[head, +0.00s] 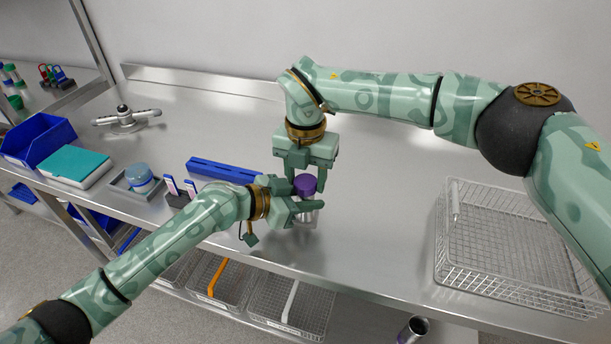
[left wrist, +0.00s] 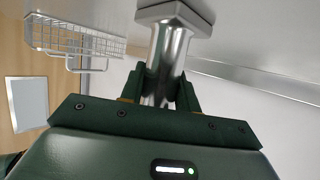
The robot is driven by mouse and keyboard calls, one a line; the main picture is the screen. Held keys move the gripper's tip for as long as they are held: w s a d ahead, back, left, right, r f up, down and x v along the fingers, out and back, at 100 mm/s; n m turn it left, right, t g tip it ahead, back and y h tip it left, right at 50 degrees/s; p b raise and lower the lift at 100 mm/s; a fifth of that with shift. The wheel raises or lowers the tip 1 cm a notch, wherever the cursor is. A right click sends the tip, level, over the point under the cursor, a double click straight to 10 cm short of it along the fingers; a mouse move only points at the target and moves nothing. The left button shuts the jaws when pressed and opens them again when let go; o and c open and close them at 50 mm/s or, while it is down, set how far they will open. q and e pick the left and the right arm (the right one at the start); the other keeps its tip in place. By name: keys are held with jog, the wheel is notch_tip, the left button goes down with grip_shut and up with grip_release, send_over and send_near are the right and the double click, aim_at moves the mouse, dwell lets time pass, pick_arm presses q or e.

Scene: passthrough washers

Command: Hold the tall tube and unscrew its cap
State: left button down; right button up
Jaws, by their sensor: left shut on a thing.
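The tall tube (head: 306,218) is a shiny metal cylinder standing upright on the steel bench, with a purple cap (head: 306,184) on top. My left gripper (head: 307,208) is shut on the tube below the cap. In the left wrist view the bare metal tube (left wrist: 170,55) sits between the fingers of my left gripper (left wrist: 165,88), with a wider flat-sided end beyond them. My right gripper (head: 306,176) points down from above, with its fingers on either side of the purple cap. Whether they touch the cap is not clear.
An empty wire basket (head: 510,245) stands on the bench at the right. A blue rack (head: 224,169) lies left of the tube. A lidded jar (head: 139,177), a teal-topped box (head: 74,166) and a blue bin (head: 38,138) stand further left. The bench behind my grippers is clear.

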jog(key=shift+o, duration=1.1)
